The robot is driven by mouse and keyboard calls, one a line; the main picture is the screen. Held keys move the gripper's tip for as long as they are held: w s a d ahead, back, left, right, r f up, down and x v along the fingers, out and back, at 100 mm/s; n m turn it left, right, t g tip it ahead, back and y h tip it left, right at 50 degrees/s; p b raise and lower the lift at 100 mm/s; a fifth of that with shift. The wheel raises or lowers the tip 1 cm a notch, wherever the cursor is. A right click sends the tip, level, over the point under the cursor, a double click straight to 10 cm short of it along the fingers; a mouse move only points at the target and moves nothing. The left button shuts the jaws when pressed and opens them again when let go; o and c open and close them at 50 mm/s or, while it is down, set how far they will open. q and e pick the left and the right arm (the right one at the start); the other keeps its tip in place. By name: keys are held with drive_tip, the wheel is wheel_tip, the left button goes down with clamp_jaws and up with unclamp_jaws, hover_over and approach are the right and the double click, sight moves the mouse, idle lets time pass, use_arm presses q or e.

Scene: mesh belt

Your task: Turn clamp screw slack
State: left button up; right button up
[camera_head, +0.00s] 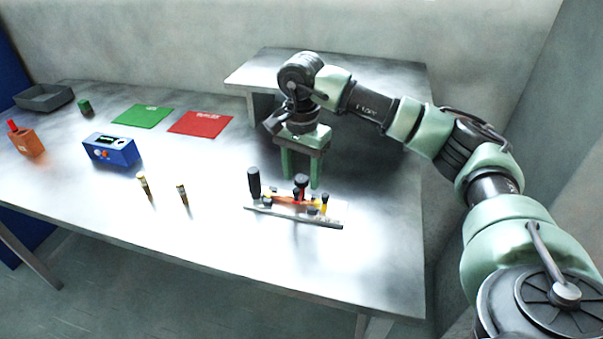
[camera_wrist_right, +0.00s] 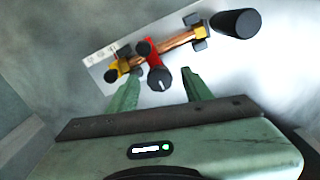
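The clamp fixture (camera_head: 293,216) lies on the metal table in front of my right gripper. It has a pale base plate, a copper-coloured bar, a red clamp and yellow blocks. A dark screw knob (camera_wrist_right: 159,79) tops the red clamp, and it also shows in the head view (camera_head: 301,181). A tall black handle (camera_head: 254,184) stands at the fixture's left end; it also shows in the right wrist view (camera_wrist_right: 235,24). My right gripper (camera_head: 300,185) is open and empty, fingers pointing down, just behind the fixture in the head view. In the wrist view its green fingers (camera_wrist_right: 157,95) are apart, with the knob beyond them. My left gripper is not seen.
Two small brass-coloured pieces (camera_head: 143,186) (camera_head: 182,194) stand left of the fixture. A blue meter box (camera_head: 110,151), green mat (camera_head: 143,116), red mat (camera_head: 201,124), orange block (camera_head: 28,143), green cylinder (camera_head: 85,107) and grey tray (camera_head: 45,98) are farther left. A raised shelf (camera_head: 262,72) is behind.

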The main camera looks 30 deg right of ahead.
sight(302, 179)
wheel_tip(302, 179, up, 8)
drive_tip(key=shift+f, duration=0.1)
idle(0.6)
idle(0.3)
